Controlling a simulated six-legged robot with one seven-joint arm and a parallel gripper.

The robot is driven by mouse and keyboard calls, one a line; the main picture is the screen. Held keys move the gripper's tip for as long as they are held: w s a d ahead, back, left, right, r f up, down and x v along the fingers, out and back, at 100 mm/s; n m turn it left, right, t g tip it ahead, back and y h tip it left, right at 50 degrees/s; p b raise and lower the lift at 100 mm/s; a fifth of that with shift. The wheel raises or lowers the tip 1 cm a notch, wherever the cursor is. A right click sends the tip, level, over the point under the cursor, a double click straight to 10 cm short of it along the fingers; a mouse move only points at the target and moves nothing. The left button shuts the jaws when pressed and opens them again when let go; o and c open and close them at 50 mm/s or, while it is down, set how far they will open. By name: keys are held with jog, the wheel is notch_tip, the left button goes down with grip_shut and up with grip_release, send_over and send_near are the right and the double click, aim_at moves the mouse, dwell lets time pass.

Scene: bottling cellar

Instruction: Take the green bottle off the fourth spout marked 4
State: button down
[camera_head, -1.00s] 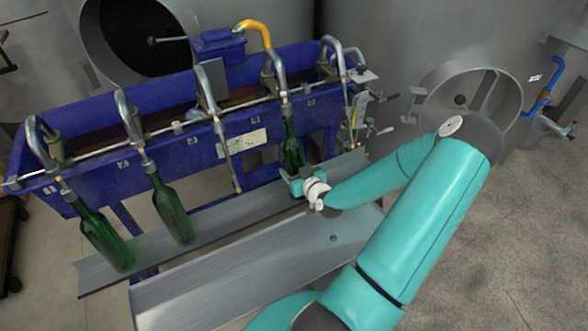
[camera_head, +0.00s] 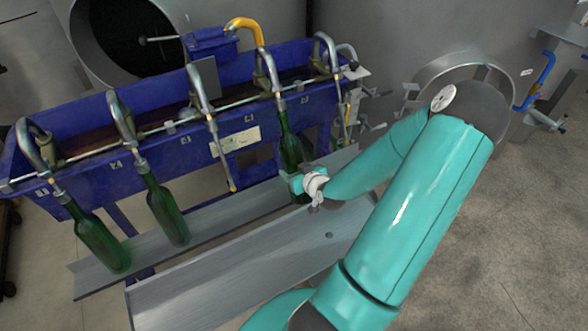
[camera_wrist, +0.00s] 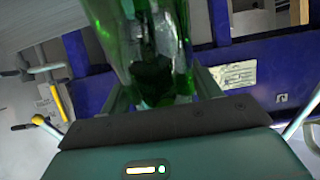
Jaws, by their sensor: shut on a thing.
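The green bottle (camera_head: 290,150) at the fourth spout (camera_head: 274,75) hangs nearly upright, its neck up at the spout's tube. My gripper (camera_head: 300,183) is shut on the lower part of this bottle, from the front right. In the wrist view the bottle (camera_wrist: 145,40) fills the space between the two fingers of my gripper (camera_wrist: 160,88).
Two other green bottles (camera_head: 97,240) (camera_head: 168,212) hang at the first and second spouts. The third spout (camera_head: 205,90) has no bottle, only its thin tube. A blue trough (camera_head: 185,150) stands behind, and a grey metal rail (camera_head: 215,213) runs below. Floor at right is clear.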

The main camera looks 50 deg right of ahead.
jog(key=shift+s+a+f, duration=0.65)
jog(key=shift+s+f, duration=1.35)
jog(key=shift+f, duration=2.55)
jog(key=shift+s+a+f, duration=0.6)
jog(key=shift+s+f, duration=1.35)
jog(key=shift+f, duration=2.55)
jog(key=f+v, duration=0.1)
jog(key=v, duration=0.6)
jog(key=shift+s, duration=0.45)
jog(key=shift+a, duration=0.15)
jog(key=shift+r, duration=0.2)
